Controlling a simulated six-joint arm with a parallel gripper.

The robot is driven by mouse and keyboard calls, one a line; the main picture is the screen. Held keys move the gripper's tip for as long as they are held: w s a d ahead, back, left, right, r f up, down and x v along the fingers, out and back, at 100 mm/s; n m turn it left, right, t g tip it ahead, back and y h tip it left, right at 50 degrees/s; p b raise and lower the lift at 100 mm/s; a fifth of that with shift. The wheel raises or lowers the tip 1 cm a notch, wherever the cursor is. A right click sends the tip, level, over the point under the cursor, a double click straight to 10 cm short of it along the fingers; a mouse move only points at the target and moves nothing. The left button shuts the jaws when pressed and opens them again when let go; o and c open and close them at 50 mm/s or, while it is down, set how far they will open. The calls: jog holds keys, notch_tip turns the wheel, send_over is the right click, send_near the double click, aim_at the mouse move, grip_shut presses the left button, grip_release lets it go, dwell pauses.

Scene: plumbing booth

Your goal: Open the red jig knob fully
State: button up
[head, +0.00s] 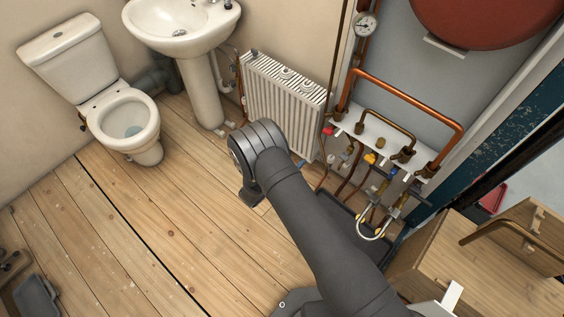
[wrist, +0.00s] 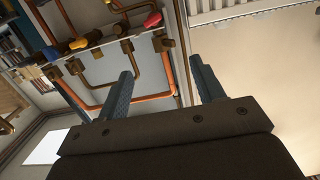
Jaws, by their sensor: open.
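The red knob (head: 327,131) sits at the left end of the pipework below the white bracket, just right of the radiator. It also shows in the wrist view as a red handle (wrist: 153,20) near the top, beyond and slightly left of the gap between my fingers. My gripper (wrist: 162,66) is open, with nothing between its two blue-grey fingers, and is apart from the knob.
A yellow knob (head: 370,157) and a blue knob (head: 393,171) sit to the right of the red one. Copper pipes (head: 410,97) rise above the white bracket (head: 350,127). The radiator (head: 285,95) stands close on the left. The wooden floor (head: 130,220) at left is mostly free.

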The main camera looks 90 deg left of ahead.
jog(key=s+d+r+g+h, duration=0.1)
jog(key=s+d+r, duration=0.4)
jog(key=r, duration=0.1)
jog(key=shift+d+r+g+h, duration=0.2)
jog(key=shift+r+g+h, duration=0.05)
jog(key=shift+g+h, duration=0.05)
jog(key=shift+c, duration=0.4)
jog(key=shift+f, duration=0.1)
jog(key=c, duration=0.4)
jog(key=shift+w+a+f+m, duration=0.2)
jog(key=shift+f+m, duration=0.05)
jog(key=shift+m, duration=0.05)
jog(key=shift+c, duration=0.3)
jog(key=m+t+y, duration=0.3)
jog(key=m, duration=1.1)
send_near(326, 134)
jog(key=x, duration=0.9)
jog(key=shift+w+a, duration=0.1)
jog(key=shift+a, duration=0.1)
jog(key=shift+c, duration=0.5)
